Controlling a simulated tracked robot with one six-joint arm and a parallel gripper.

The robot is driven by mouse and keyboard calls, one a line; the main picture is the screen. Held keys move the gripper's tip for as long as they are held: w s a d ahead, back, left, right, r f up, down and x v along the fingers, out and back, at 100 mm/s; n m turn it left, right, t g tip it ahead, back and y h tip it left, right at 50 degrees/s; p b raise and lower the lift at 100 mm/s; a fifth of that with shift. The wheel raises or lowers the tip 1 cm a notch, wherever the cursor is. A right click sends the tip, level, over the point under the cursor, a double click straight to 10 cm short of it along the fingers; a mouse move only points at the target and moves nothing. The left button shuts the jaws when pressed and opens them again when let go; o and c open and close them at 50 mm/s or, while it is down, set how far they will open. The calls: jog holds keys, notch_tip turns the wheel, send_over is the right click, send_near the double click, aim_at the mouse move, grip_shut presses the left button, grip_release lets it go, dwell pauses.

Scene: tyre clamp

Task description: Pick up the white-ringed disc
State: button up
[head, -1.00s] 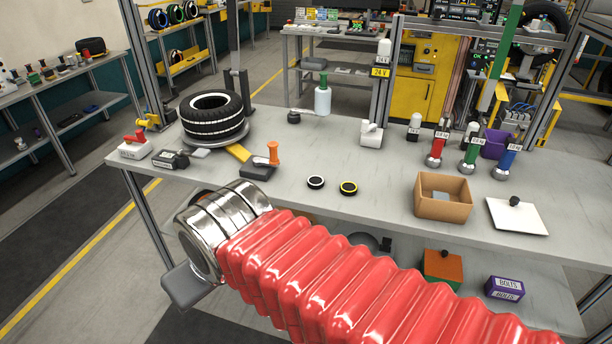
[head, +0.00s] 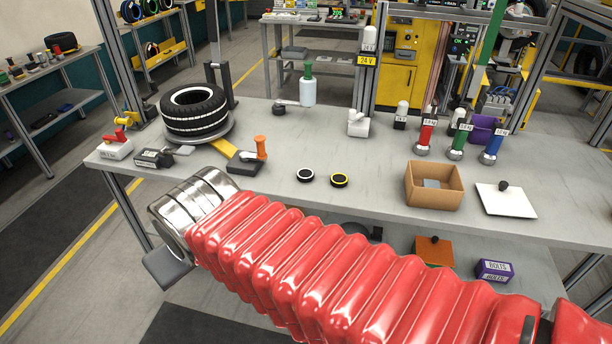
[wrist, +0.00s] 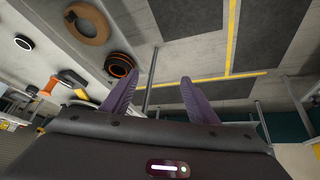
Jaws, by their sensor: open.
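The white-ringed disc (head: 305,175) is small and black with a white ring. It lies flat on the grey workbench (head: 290,225) in the head view, just left of a yellow-ringed disc (head: 339,180). My red-sleeved arm with its silver end passes in front of the bench, nearer the camera and left of the disc. My gripper's fingertips do not show in the head view. In the wrist view my gripper (wrist: 157,82) has two purple fingers spread wide, with nothing between them. A small pale-ringed disc (wrist: 24,42) shows at upper left there; I cannot tell if it is the same disc.
A tyre (head: 194,110) on a round stand and an orange-handled tool (head: 260,147) are left of the discs. An open cardboard box (head: 433,184) and a white plate (head: 506,200) are right. Bare bench surrounds the discs. My arm hides part of the lower shelf.

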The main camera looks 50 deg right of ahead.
jog(key=shift+o, duration=1.1)
jog(key=w+d+f+m+h, duration=0.1)
jog(key=w+d, duration=0.2)
jog(key=d, duration=0.3)
jog(key=w+d+f+m+t+h, duration=0.1)
jog(key=w+d+h, duration=0.1)
jog(key=d, duration=0.4)
jog(key=shift+w, duration=0.55)
jog(key=w+d+f+m+t+h, duration=0.1)
jog(key=w+d+f+h, duration=0.15)
jog(key=d, duration=0.95)
jog(key=s+d+f+m+t, duration=0.1)
jog(key=s+d+f, duration=0.1)
jog(key=d, duration=0.3)
jog(key=s+d+f+m+t+h, duration=0.1)
jog(key=s+d+f, duration=0.2)
jog(key=s+d, duration=0.1)
jog(key=s+d+f+t, duration=0.1)
jog(key=s+d+f, duration=0.2)
jog(key=d, duration=0.4)
jog(key=shift+f+m+t, duration=0.15)
jog(key=shift+m+t, duration=0.15)
jog(key=shift+m, duration=0.1)
jog(key=shift+w+d, duration=0.1)
send_near(305, 175)
jog(key=x, duration=0.3)
jog(key=shift+w+d, duration=0.1)
jog(key=shift+w, duration=0.25)
jog(key=shift+d, duration=0.1)
